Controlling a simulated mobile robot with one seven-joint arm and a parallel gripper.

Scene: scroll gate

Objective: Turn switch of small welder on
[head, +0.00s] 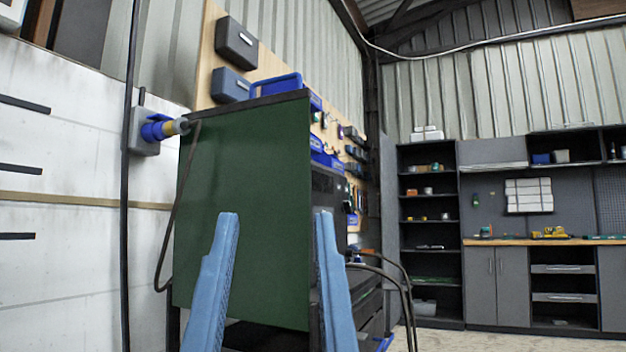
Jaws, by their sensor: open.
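A box-shaped machine with a dark green side panel (255,170) stands in the middle of the head view and looks like the welder. Its dark front (326,192) faces right and shows only at a steep angle. I cannot make out a switch on it. My gripper (275,215) is open, with two light blue fingers pointing up in front of the green side. The fingers cover parts of the panel and front edge. Nothing is between them. The gap to the machine cannot be judged.
A blue plug sits in a grey wall socket (144,132) at left, with a dark cable hanging down. Black cables (385,275) loop out right of the machine. A tool board (265,60) stands behind it. Shelves (428,220) and a workbench (545,241) line the far wall.

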